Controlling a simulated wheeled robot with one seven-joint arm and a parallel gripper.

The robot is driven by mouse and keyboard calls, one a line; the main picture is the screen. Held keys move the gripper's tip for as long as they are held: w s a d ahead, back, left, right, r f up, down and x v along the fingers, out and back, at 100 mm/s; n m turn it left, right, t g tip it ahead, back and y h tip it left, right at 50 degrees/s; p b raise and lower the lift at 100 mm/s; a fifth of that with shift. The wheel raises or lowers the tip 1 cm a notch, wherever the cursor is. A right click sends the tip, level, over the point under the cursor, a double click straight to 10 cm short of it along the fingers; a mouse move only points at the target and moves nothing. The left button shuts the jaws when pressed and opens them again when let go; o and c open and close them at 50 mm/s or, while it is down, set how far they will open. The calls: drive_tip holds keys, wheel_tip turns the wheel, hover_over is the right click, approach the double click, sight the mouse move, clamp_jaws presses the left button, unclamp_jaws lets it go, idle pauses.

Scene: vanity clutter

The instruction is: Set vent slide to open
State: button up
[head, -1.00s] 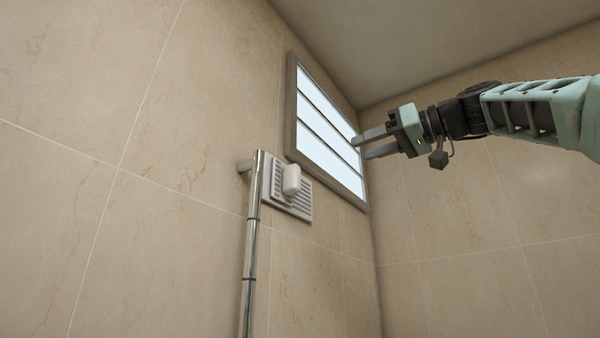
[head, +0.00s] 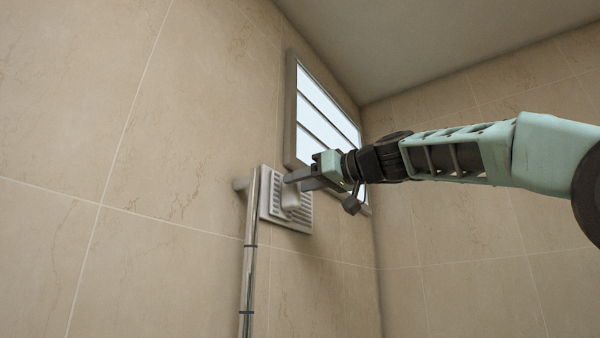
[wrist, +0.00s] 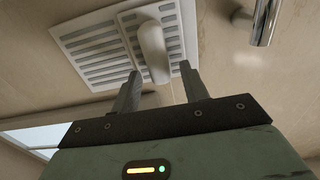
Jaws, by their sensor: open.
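A pale vent grille (head: 265,205) with dark slots is mounted on the tiled wall. Its light rounded slide knob (head: 291,200) sticks out from the front, partly hidden by my gripper in the head view. My gripper (head: 293,190) is open at the vent, its fingers pointing at the wall. In the wrist view the vent (wrist: 92,57) is at the top, and the knob (wrist: 153,52) lies between my two fingers (wrist: 161,82) as seen, with gaps on both sides. I cannot tell whether the fingertips reach past the knob's end.
A vertical metal pipe (head: 249,260) stands just left of the vent, and its end shows in the wrist view (wrist: 267,20). A slatted bright window (head: 318,112) in a grey frame is above and right. The wall below the vent is clear.

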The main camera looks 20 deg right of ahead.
drive_tip(key=shift+w+a, duration=0.3)
drive_tip(key=shift+w, duration=0.15)
clamp_jaws()
drive_tip(key=w+d, duration=0.4)
drive_tip(key=d, duration=0.1)
drive_tip(key=shift+d+b, duration=0.4)
unclamp_jaws()
